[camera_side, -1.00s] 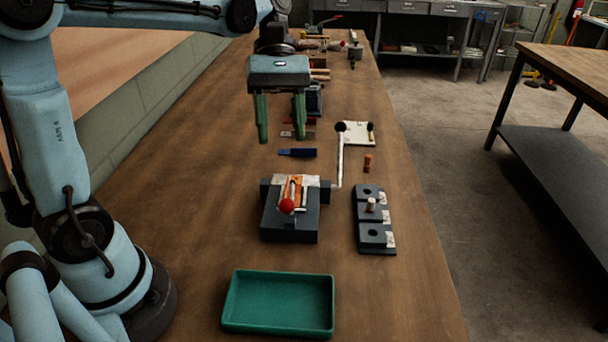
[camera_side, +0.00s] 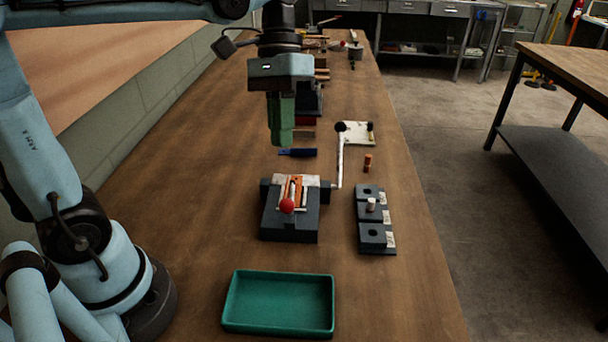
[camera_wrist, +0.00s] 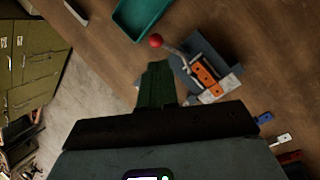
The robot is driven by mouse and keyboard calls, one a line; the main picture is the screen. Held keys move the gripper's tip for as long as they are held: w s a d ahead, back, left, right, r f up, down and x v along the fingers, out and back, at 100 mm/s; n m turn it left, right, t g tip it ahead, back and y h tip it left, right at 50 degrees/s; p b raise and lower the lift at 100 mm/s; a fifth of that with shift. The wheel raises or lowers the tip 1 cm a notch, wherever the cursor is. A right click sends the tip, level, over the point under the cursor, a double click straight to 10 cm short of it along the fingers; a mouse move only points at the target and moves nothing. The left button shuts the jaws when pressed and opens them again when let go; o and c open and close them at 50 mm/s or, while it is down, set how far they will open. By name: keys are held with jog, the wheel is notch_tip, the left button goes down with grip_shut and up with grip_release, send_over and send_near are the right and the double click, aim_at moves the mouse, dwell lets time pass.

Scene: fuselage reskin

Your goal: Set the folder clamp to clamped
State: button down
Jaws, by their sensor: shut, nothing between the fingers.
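The folder (camera_side: 290,228) is a dark grey block on the bench, with an orange strip (camera_side: 284,192) and white plates on top. Its clamp lever ends in a red ball (camera_side: 287,206) at the near side. In the wrist view the folder (camera_wrist: 216,50) shows at upper right, with the red ball (camera_wrist: 156,41) at the end of a thin bent lever. My gripper (camera_side: 281,144) has green fingers, shut and empty, pointing down. It hangs above and beyond the folder, touching nothing visible. In the wrist view my gripper (camera_wrist: 157,68) shows close below the red ball in the picture.
A white crank with a black knob (camera_side: 340,127) stands up at the folder's right side. A dark block with holes (camera_side: 376,236) lies right of it. A green tray (camera_side: 278,303) sits in front. The bench left of the folder is clear.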

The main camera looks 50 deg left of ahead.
jog(key=m+y, duration=0.1)
jog(key=m, duration=0.4)
jog(key=m+t+y, duration=0.3)
jog(key=m+t, duration=0.2)
jog(key=m, duration=1.9)
send_over(292, 190)
jog(key=s+d, duration=0.1)
jog(key=s, duration=0.1)
notch_tip(292, 190, down, 10)
jog(key=shift+w+r, duration=0.1)
jog(key=shift+r, duration=0.15)
jog(key=shift+w+a+f, duration=0.35)
jog(key=shift+w+f, duration=0.05)
jog(key=shift+w, duration=0.05)
